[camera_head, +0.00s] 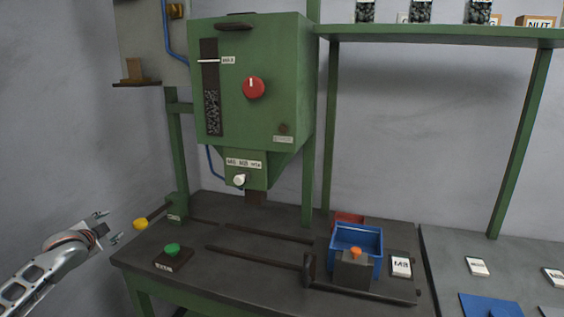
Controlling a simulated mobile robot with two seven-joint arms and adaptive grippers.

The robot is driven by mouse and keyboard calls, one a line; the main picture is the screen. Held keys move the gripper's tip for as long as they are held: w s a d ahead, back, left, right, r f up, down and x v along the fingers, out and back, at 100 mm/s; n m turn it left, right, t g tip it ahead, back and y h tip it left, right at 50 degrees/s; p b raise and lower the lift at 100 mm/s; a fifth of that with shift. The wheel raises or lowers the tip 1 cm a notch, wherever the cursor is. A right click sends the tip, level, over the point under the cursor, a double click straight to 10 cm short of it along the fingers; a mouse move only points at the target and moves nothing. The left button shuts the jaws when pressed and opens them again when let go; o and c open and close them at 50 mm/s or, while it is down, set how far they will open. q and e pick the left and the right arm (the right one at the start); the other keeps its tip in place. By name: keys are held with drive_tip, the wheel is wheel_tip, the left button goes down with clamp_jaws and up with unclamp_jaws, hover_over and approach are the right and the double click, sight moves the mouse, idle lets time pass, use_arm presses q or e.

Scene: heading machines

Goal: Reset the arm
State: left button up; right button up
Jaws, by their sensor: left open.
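My left gripper (108,228) is at the lower left with its fingers spread, open and empty. It is left of the dark worktable (215,225) and beside the yellow knob (140,224) of a lever; a small gap seems to lie between them, though depth is hard to judge. The lever's dark rod runs from the yellow knob to a green post at the table's back left. My left arm reaches in from the lower left edge. My right gripper is not in view.
A green hopper machine (276,95) with a red dial (253,87) stands over the table. A green button (172,249) sits at the table's front left. A blue bin (372,238) stands at the right, behind an orange-topped block (353,270). Green shelf posts rise at the right.

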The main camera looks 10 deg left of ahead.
use_arm(q)
wheel_tip(320, 180, up, 7)
drive_tip(key=w+d+t, duration=0.2)
drive_tip(key=w+t, duration=0.1)
drive_tip(key=t, duration=0.1)
drive_tip(key=s+d+f+g+h, duration=0.15)
drive_tip(key=s+d+f, duration=0.25)
drive_tip(key=d+f, duration=0.45)
drive_tip(key=s+d+f+g+h, duration=0.1)
drive_tip(key=s+d+f+h, duration=0.15)
drive_tip(key=d+f, duration=0.6)
drive_tip(key=s+d+f+g+h, duration=0.1)
drive_tip(key=s+d+f, duration=0.45)
drive_tip(key=f, duration=0.45)
drive_tip(key=s+d+f+n+g+h, duration=0.1)
drive_tip(key=s+d+f, duration=0.5)
drive_tip(key=s+d, duration=0.5)
drive_tip(key=s+d+f+n+g+h, duration=0.1)
drive_tip(key=s+d+f+n+h, duration=0.1)
drive_tip(key=s+d+f, duration=0.4)
drive_tip(key=s+d, duration=0.5)
drive_tip(key=d, duration=0.3)
drive_tip(key=shift+s+f+g, duration=0.25)
drive_tip(key=shift+s+g, duration=0.1)
drive_tip(key=shift+s, duration=0.05)
drive_tip(key=shift+d, duration=0.1)
